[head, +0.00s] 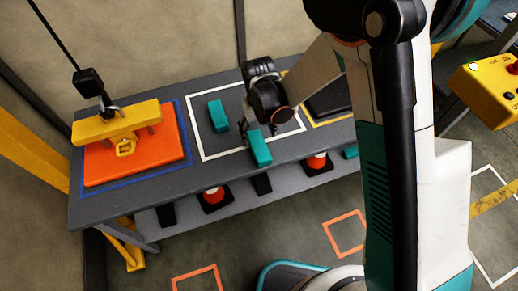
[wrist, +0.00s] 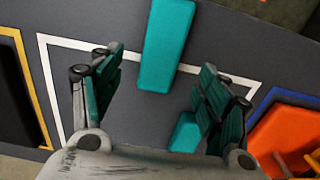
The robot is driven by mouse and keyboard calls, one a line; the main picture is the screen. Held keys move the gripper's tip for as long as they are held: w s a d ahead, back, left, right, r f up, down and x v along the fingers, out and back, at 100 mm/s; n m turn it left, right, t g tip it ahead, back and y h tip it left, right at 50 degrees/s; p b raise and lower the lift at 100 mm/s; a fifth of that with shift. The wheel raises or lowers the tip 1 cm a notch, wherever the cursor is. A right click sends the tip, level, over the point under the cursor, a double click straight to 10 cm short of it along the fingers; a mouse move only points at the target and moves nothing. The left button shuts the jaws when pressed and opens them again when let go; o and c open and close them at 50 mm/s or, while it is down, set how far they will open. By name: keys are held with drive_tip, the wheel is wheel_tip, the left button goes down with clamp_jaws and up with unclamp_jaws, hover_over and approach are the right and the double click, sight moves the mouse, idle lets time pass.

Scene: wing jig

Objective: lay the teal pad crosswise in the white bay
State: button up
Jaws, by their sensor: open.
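One teal pad (head: 260,148) lies across the front line of the white bay (head: 202,143), one end inside and the other towards the table's front edge. It also shows at the top of the wrist view (wrist: 167,42). A second teal pad (head: 218,116) lies inside the bay at its left; in the wrist view (wrist: 185,133) it is partly hidden by a finger. My gripper (wrist: 160,88) is open and empty above the bay, with the first pad's inner end near the gap between its fingers. In the head view the fingers are mostly hidden.
Left of the bay, an orange slab (head: 130,158) under a yellow fixture (head: 116,123) sits in a blue outline. Right of it, a dark pad (head: 328,98) lies in a yellow outline. Orange cones (head: 214,196) stand below the tabletop. Much of the bay is bare.

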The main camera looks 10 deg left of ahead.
sight(259, 145)
drive_tip(key=f+b, duration=0.1)
drive_tip(key=f, duration=0.1)
drive_tip(key=f+b, duration=0.1)
drive_tip(key=f, duration=0.2)
drive_tip(key=f+b, duration=0.1)
drive_tip(key=f, duration=0.1)
drive_tip(key=shift+s+f, duration=0.3)
drive_tip(key=shift+s, duration=0.05)
drive_tip(key=c, duration=1.2)
drive_tip(key=shift+r, duration=0.1)
